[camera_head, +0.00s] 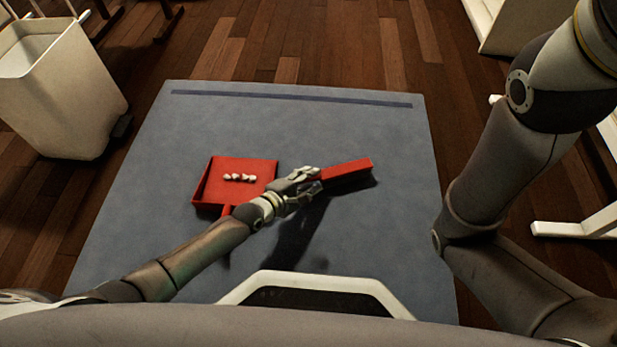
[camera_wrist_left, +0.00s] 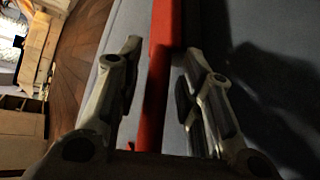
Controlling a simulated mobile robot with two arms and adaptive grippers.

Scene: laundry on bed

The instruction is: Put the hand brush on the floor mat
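The red hand brush (camera_head: 347,171) is over the grey-blue floor mat (camera_head: 300,125), right of its middle, with a dark shadow close along its lower edge. I cannot tell for sure whether it touches the mat. My left gripper (camera_head: 308,182) is at the brush's handle end. In the left wrist view the red handle (camera_wrist_left: 155,100) runs between the two fingers of my left gripper (camera_wrist_left: 160,65), with a gap on both sides, so the fingers look open around it. My right gripper is out of view; only my right arm shows.
A red dustpan (camera_head: 215,187) with several small white pieces (camera_head: 240,178) lies on the mat left of the brush. A white bin (camera_head: 62,85) stands on the wooden floor at the left. White furniture legs (camera_head: 580,225) are at the right. The far part of the mat is clear.

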